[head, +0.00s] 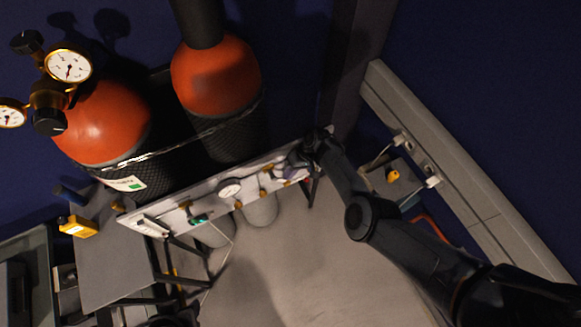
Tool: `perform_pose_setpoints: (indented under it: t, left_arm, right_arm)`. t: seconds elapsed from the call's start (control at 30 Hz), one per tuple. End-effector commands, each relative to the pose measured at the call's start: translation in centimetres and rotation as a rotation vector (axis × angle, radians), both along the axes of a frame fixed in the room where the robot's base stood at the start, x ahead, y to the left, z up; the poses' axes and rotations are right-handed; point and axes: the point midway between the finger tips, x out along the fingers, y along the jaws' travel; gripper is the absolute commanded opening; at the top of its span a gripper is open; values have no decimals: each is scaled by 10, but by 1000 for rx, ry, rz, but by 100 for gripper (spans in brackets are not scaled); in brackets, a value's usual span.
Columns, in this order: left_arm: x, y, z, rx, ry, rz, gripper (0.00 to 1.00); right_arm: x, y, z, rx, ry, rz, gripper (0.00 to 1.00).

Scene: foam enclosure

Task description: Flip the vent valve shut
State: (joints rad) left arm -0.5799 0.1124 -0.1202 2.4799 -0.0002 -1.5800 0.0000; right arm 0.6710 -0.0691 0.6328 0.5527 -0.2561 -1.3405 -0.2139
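A pale valve panel (160,207) runs in front of two orange-topped gas cylinders. It carries a round gauge (230,187), several small brass fittings or valves, and a teal-handled part (199,219). I cannot tell by any label which one is the vent valve. My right gripper (290,170) is at the panel's right end, over a pale purple-grey part there. The gripper and wrist hide much of that end, and I cannot tell whether the fingers touch anything or are open or shut. My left gripper does not show clearly.
The orange cylinders (213,78) stand behind the panel, with a brass regulator (47,97) on the left. A grey table with a yellow device (78,227) is at left. A wall trunking (440,140) with plugs runs at right. The floor (300,265) in front is mostly clear.

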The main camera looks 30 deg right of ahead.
Motion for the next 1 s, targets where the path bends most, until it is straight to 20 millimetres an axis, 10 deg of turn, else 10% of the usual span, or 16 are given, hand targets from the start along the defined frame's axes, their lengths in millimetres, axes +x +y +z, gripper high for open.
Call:
perform_pose_setpoints:
  t: [1.0]
  left_arm:
    - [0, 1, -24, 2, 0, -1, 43]
  right_arm:
    - [0, 32, -35, -1, 1, 8, 0]
